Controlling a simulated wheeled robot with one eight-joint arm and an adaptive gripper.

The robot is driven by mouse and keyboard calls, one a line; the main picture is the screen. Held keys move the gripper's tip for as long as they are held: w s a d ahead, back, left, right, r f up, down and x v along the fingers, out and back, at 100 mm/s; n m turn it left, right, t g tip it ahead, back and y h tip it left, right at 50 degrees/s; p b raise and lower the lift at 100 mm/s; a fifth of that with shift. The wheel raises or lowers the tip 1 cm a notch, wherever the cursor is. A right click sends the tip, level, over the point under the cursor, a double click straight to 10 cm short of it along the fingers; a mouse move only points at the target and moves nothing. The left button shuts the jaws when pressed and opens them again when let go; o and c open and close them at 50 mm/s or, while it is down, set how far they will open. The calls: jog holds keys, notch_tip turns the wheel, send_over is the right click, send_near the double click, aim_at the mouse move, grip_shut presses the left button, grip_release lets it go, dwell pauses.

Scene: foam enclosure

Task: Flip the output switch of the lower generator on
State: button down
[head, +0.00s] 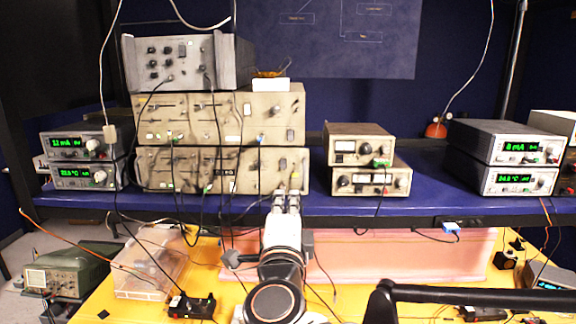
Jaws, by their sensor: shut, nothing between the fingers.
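Two large beige instruments are stacked on the blue shelf, below a grey one. The lower beige unit (262,162), which I take as the lower generator, has a front panel with several knobs, sockets and plugged cables. My gripper (286,192) is in front of the lower right part of this panel, with its fingers pointing at it. It is shut and empty. The fingertips overlap the panel's bottom right area, so I cannot tell whether they touch it. The output switch and its position are too small or hidden to make out.
The upper beige unit (270,103) sits directly above. Black cables hang before both panels. Smaller stacked meters (372,161) stand to the right, and display units flank the blue shelf (433,200). A pinkish foam block (400,255) lies below on the yellow table.

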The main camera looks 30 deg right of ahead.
jog(key=p, duration=0.2)
send_near(289, 159)
jog(key=x, duration=0.5)
jog(key=shift+w+d+f, duration=0.1)
jog(key=shift+w+d, duration=0.15)
jog(key=shift+w, duration=0.25)
jog(key=shift+w+d, duration=0.1)
dwell(0.3)
